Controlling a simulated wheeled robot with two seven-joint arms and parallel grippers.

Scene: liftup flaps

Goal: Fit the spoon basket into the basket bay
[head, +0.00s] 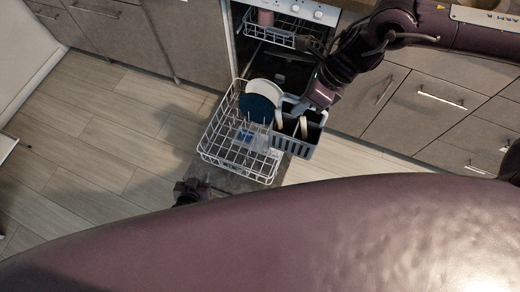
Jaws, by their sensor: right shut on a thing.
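The grey spoon basket (295,146) is at the right side of the pulled-out white dishwasher rack (212,151). Its slatted front wall faces me, and pale utensils or plates show in its dark compartments. My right gripper (308,106) reaches down from the upper right and is shut on the basket's far right part; its fingertips are partly hidden. The basket overlaps the rack's right edge in this view. I cannot tell whether it is seated or held above. The basket bay cannot be made out separately. My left gripper (190,192) is low at the rack's near left, apart from the basket.
A dark blue plate (257,108), a white plate (265,90) and clear glasses (250,138) stand in the rack. An upper rack (270,36) holds a pink cup (265,17). Grey drawers (435,100) stand to the right. The floor at left is clear.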

